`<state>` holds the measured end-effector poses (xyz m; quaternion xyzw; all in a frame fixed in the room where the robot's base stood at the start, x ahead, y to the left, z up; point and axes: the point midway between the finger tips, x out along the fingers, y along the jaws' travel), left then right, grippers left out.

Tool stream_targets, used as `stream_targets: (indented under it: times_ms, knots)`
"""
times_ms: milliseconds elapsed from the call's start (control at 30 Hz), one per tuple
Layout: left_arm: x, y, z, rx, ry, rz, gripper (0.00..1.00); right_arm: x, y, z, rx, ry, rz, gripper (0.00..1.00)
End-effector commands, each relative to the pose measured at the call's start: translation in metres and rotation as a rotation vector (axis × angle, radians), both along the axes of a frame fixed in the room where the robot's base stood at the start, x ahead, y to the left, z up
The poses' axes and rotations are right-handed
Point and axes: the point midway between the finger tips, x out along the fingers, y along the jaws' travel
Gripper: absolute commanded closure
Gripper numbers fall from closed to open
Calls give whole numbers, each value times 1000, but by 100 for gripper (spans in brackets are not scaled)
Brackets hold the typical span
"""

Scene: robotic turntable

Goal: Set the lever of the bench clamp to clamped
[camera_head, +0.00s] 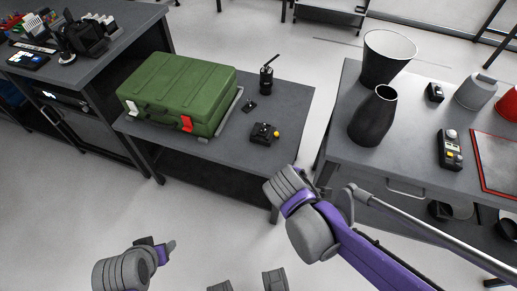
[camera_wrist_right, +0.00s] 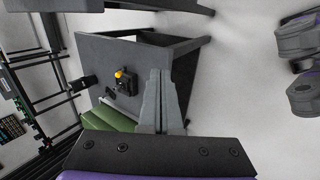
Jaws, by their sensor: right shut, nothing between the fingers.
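My right gripper (camera_wrist_right: 160,76) is shut and empty, apart from the clamp. In the head view its fingers are hidden behind my right wrist. My left gripper (camera_head: 170,247) is low at the left, away from the table; its finger opening is unclear.
A green case (camera_head: 180,88) fills the table's left side. A black radio-like device (camera_head: 266,78) with an antenna and a small black item (camera_head: 249,106) stand behind the clamp. The right-hand bench (camera_head: 400,150) holds a black vase (camera_head: 374,118). Open floor lies in front.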

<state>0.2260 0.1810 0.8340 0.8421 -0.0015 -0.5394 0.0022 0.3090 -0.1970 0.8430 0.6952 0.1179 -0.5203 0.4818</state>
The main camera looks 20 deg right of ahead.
Motion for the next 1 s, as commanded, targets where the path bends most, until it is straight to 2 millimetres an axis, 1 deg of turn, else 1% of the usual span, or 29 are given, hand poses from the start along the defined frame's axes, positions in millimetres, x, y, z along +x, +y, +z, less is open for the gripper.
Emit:
stream_targets:
  times_ms: [33,133,200,300,400,500,600,700,1000]
  knots:
    - [-2,0,-24,0,8,0,41,15,3,-23,-98,30,98,100]
    - [-2,0,-50,0,16,0,41,44,6,-47,-317,89,292,100]
    - [-2,0,-70,0,23,0,41,65,12,-64,-472,134,421,100]
    - [0,-1,-97,0,33,0,41,94,23,-89,-688,200,584,100]
    - [2,-1,-120,0,41,0,41,118,38,-109,-881,260,714,100]
    - [4,-1,-137,0,46,0,41,135,52,-122,-1036,311,803,100]
    - [5,-1,-147,0,49,0,41,146,63,-130,-1143,347,858,100]
    - [6,-1,-151,0,50,0,41,151,68,-133,-1203,368,883,100]
    - [5,-1,-150,0,50,0,41,152,70,-131,-1224,376,892,100]
